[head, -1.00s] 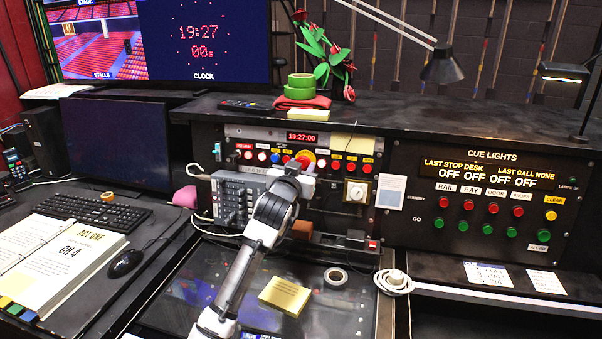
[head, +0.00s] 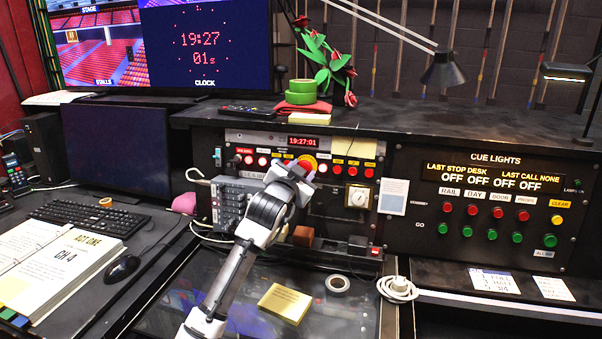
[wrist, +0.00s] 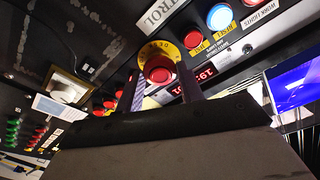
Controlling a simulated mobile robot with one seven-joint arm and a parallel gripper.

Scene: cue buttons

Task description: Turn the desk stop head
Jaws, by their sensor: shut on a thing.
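The desk stop head is a round red knob (wrist: 158,70) in a yellow collar (wrist: 147,52) on the desk's control panel, near the middle of the wrist view. My gripper (wrist: 158,77) has one finger on each side of the red knob and is shut on it. In the head view my gripper (head: 304,170) is at the panel, tilted, and covers most of the knob. Only part of the yellow collar (head: 310,160) shows above it. How far the knob is turned cannot be told.
Lit red and white buttons line the panel on both sides. A grey keypad box (head: 229,205) stands left of my gripper, and a white rotary dial (head: 357,196) is to its right. The cue lights panel (head: 480,215) is further right. Yellow notes (head: 285,302) lie on the desk below.

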